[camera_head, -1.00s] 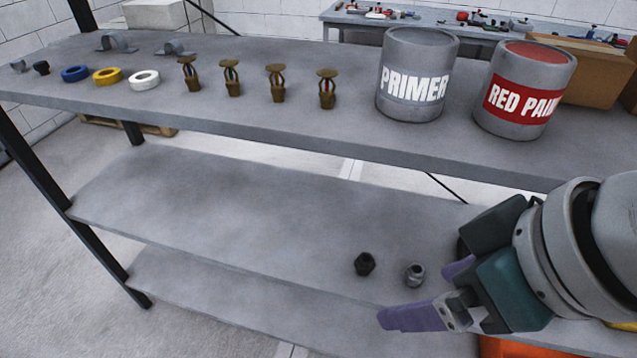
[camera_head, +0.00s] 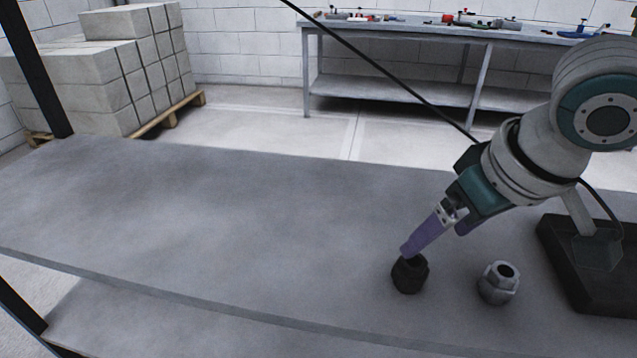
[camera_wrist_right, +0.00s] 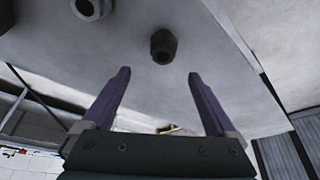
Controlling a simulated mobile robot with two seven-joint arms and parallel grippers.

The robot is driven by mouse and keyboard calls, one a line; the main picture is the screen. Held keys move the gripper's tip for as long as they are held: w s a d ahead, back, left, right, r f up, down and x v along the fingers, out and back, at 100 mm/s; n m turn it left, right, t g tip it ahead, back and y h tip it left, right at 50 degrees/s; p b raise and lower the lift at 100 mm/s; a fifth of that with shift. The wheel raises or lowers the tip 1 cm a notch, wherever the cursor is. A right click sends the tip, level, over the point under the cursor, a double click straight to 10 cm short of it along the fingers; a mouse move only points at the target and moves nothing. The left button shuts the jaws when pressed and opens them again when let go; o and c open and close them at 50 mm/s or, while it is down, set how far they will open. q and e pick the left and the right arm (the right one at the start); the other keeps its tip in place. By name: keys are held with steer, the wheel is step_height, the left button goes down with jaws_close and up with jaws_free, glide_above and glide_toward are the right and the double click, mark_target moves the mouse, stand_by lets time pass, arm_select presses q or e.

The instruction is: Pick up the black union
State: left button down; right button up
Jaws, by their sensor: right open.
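The black union (camera_head: 409,277) stands on the grey shelf in the head view. It also shows in the right wrist view (camera_wrist_right: 163,46), just beyond the fingertips and roughly centred between them. My right gripper (camera_head: 408,247) points down and left at the black union; its purple fingers overlap the union's top edge in the head view. In the right wrist view the two fingers (camera_wrist_right: 159,73) are spread apart with nothing between them. Whether a fingertip touches the union I cannot tell. My left gripper is not in view.
A grey metal union (camera_head: 498,283) stands close to the right of the black one. A dark block-like base (camera_head: 590,262) sits farther right. The shelf (camera_head: 200,215) is bare to the left. A workbench (camera_head: 400,92) and stacked blocks (camera_head: 105,75) stand behind.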

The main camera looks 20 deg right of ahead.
mark_target(414, 261)
step_height(414, 261, down, 4)
steer(key=shift+w+a+r+b, duration=0.1)
steer(key=shift+b, duration=0.45)
steer(key=b+x, duration=0.1)
steer(key=x, duration=0.1)
steer(key=b+x, duration=0.1)
steer(key=x, duration=0.1)
steer(key=shift+w+a, duration=0.2)
steer(key=shift+w, duration=0.1)
steer(key=shift+w+f+b, duration=0.2)
steer(key=shift+f+b, duration=0.1)
steer(key=shift+f, duration=0.2)
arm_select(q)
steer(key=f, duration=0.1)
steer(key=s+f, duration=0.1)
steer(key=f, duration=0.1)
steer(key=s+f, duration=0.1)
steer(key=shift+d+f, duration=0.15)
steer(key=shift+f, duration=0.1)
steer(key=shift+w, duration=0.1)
arm_select(e)
jaws_close()
steer(key=shift+r, duration=0.1)
